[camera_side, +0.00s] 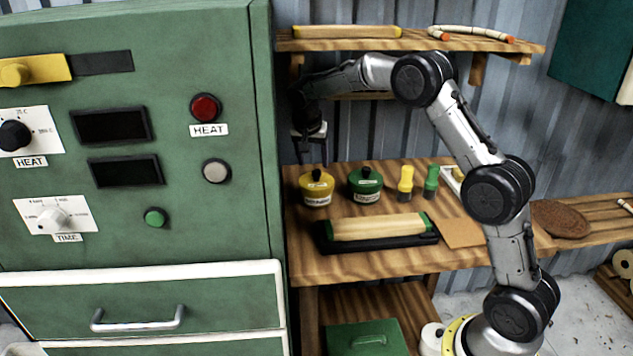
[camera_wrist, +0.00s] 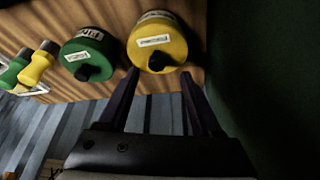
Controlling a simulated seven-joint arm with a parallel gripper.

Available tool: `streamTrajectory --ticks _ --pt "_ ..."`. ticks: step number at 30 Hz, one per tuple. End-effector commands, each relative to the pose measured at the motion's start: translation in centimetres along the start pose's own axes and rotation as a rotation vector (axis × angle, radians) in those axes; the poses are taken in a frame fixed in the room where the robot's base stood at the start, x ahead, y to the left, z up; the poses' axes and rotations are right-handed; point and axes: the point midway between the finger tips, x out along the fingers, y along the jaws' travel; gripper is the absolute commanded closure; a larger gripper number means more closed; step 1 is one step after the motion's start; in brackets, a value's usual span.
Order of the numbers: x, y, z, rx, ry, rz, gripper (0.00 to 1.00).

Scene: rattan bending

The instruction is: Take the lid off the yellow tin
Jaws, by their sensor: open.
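The yellow tin (camera_side: 317,188) stands upright on the wooden workbench, close to the green cabinet. Its yellow lid has a dark knob on top and a pale label, and the lid is on the tin. In the wrist view the yellow tin (camera_wrist: 158,45) is just beyond my fingertips, its dark knob facing the gap between them. My gripper (camera_side: 311,160) points down above the tin, with its fingertips near the height of the knob. In the wrist view my gripper's two fingers (camera_wrist: 160,75) are spread apart with nothing between them.
A green tin (camera_side: 365,185) stands just right of the yellow one. Yellow and green bottles (camera_side: 405,184) stand farther right. A black tray (camera_side: 330,244) with a wooden block lies in front. The tall green cabinet (camera_side: 262,150) is close on the left; a shelf (camera_side: 350,45) hangs above.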

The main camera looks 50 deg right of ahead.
Motion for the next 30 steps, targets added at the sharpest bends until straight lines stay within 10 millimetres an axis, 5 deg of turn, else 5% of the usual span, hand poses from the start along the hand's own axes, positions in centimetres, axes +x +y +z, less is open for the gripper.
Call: streamTrajectory --ticks 13,22,30 --pt "4.9 0.6 0.0 0.0 -0.001 0.002 0.34" --pt "5.4 0.5 -0.1 0.0 0.001 -0.001 0.34" --pt "5.4 0.5 -0.1 0.0 0.0 -0.001 0.79"
